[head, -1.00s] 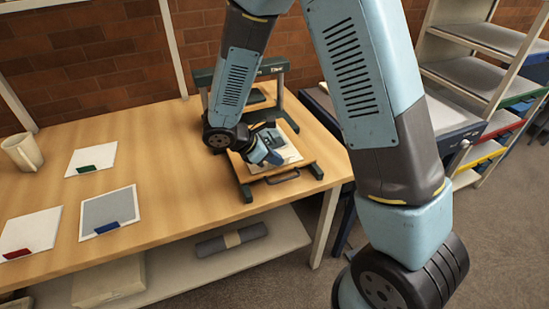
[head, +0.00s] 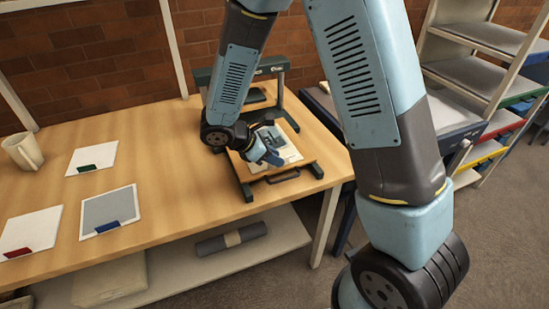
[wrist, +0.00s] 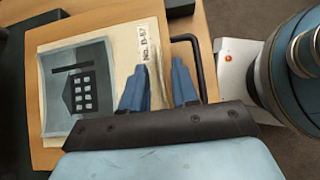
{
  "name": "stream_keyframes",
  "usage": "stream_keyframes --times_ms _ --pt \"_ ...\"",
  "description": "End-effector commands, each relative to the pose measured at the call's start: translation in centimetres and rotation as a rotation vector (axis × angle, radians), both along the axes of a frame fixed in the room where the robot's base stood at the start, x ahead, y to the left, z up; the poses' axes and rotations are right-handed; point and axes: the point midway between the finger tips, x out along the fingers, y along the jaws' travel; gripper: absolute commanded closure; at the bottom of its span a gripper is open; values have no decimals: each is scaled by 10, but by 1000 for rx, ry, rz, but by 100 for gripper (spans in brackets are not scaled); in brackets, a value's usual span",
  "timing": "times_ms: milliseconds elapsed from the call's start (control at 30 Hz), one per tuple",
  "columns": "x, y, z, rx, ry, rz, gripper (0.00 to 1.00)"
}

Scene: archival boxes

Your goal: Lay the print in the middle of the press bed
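The print (wrist: 75,95), a sheet with a grey-blue picture of a building and a cream margin marked with a number, lies flat on the wooden press bed (wrist: 185,25). In the head view the print (head: 290,150) shows partly behind my gripper, on the bed (head: 306,165) of the dark green press (head: 278,100). My gripper (wrist: 158,78) is open, its two blue fingers apart with nothing visibly held between them. It is over the print's margin on the handle side; in the head view my gripper (head: 271,157) hides part of the print.
The bed's dark handle (head: 283,176) faces the table's front edge. To the left on the table lie sheets with green (head: 87,168), blue (head: 108,227) and red (head: 17,253) tabs, and a mug (head: 23,151). A shelf rack (head: 470,75) stands at right.

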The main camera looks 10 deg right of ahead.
Motion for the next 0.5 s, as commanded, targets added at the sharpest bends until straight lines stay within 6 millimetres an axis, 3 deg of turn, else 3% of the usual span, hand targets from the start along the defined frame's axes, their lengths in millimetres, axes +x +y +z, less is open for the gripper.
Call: stream_keyframes --times_ms 500 --pt "-17 61 66 2 -3 3 71"
